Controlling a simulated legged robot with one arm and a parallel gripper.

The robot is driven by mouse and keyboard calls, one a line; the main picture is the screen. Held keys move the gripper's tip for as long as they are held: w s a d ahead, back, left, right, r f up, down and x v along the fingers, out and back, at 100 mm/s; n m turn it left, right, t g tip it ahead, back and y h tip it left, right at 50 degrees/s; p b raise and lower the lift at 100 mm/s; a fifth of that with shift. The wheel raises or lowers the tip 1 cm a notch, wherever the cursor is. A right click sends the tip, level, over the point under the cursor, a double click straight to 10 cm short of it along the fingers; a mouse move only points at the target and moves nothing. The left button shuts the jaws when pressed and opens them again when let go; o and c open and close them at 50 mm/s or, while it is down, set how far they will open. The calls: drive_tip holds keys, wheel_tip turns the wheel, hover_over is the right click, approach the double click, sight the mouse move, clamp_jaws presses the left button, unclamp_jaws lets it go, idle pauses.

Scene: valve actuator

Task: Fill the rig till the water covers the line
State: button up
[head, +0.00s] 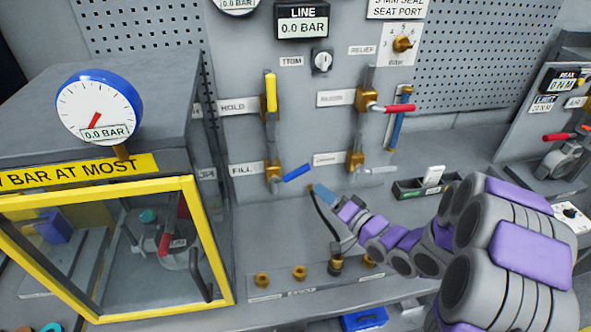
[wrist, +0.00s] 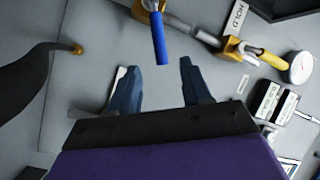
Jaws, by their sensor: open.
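The fill valve has a blue lever (head: 297,172) that points right and slightly up from its brass body (head: 273,171), beside the FILL label (head: 243,170). My gripper (head: 320,192) is just below and right of this lever. In the wrist view the blue lever (wrist: 160,40) lies just beyond the gap between the open fingers (wrist: 156,72), and nothing is between them. The rig's yellow-framed box (head: 100,310) has a clear front window; I cannot make out water or a line in it. The dial on the box (head: 100,107) and the line display (head: 302,25) both read 0.0 BAR.
The HOLD valve's yellow lever (head: 271,92) is above the fill valve. A red lever (head: 392,109) and a pale lever (head: 376,170) are to the right. A black hose (head: 325,218) curves near my gripper. Brass fittings (head: 299,272) line the bench front.

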sight(297, 173)
drive_tip(key=b+x, duration=0.2)
drive_tip(key=x, duration=1)
drive_tip(key=shift+w+a+f, duration=0.15)
drive_tip(key=shift+f, duration=0.05)
drive_tip(key=shift+w+r+b, duration=0.2)
drive_tip(key=shift+w+b, duration=0.1)
drive_tip(key=shift+w, duration=0.4)
drive_tip(key=shift+a+f, duration=0.1)
drive_tip(key=shift+a, duration=0.35)
drive_tip(key=c, duration=0.4)
drive_tip(key=shift+d, duration=0.2)
clamp_jaws()
